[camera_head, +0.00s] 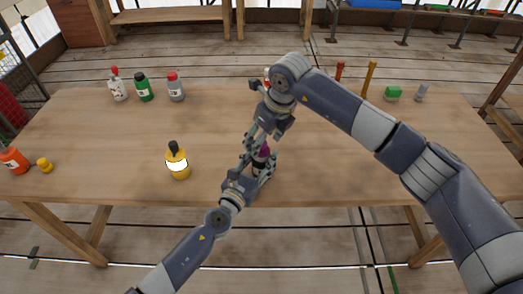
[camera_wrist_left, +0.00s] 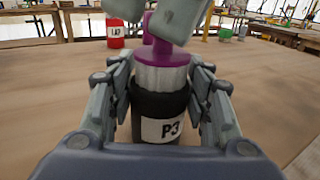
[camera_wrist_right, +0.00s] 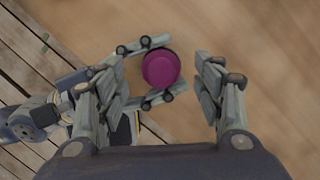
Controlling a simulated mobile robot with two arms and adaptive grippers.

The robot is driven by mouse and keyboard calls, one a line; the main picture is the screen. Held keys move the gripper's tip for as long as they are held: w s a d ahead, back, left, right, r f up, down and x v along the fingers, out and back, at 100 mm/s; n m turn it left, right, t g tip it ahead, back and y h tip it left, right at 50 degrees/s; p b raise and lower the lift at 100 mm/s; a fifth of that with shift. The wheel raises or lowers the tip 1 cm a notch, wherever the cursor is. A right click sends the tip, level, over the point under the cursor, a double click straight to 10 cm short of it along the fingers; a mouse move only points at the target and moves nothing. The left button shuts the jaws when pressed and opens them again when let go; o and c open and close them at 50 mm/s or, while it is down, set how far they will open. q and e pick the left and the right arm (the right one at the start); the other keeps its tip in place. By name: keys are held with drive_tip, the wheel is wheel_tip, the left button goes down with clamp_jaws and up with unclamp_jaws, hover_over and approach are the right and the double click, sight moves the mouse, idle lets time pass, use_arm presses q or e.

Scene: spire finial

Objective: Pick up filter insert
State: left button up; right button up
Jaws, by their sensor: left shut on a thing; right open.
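A dark bottle labelled P3 (camera_wrist_left: 160,118), with a silver collar and a purple top (camera_wrist_left: 165,50), stands upright near the table's front edge. My left gripper (camera_head: 261,166) is shut around the bottle's body. The purple top shows from above in the right wrist view (camera_wrist_right: 160,69). My right gripper (camera_head: 258,135) is open just above it, its fingers on either side of the purple top; contact cannot be told. Its fingertips also show at the top of the left wrist view (camera_wrist_left: 180,18). I cannot tell which part is the filter insert.
A yellow bottle (camera_head: 178,163) stands left of the held bottle. White, green and grey bottles (camera_head: 144,88) stand at the back left. An orange bottle (camera_head: 14,160) and a small yellow piece (camera_head: 44,165) are far left. A green item (camera_head: 393,93) is back right.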

drive_tip(key=shift+x, duration=1.4)
drive_tip(key=c, duration=0.9)
drive_tip(key=shift+o, duration=0.2)
wheel_tip(320, 180, up, 13)
use_arm(q)
drive_tip(key=o, duration=1.2)
